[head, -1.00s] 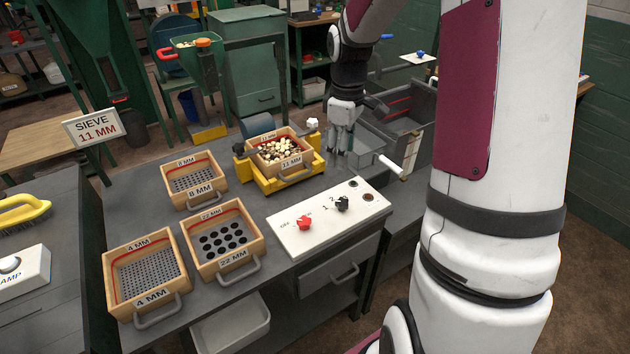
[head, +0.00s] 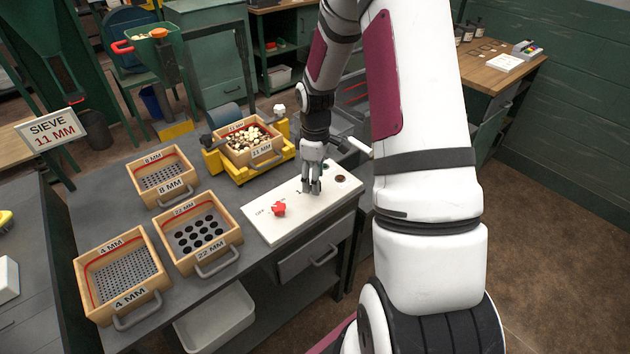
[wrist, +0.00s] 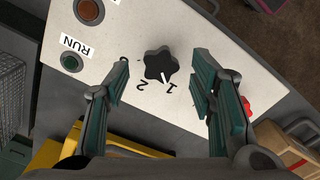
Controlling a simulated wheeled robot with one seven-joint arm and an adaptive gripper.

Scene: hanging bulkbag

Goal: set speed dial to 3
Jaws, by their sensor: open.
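The speed dial (wrist: 160,65) is a black lobed knob on the white control panel (wrist: 110,50). Its white pointer mark faces the printed 1 in the wrist view. The 2 lies beside the 1; a 3 is not readable, with my finger near that side. My gripper (wrist: 162,75) is open, its two fingers on either side of the dial with visible gaps.
A red OFF knob (head: 279,208) sits on the panel left of my gripper; it also shows in the wrist view (wrist: 246,105). A green RUN button (wrist: 71,63) and an orange-brown round fitting (wrist: 90,11) are nearby. A sieve box (head: 250,142) in a yellow frame stands behind.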

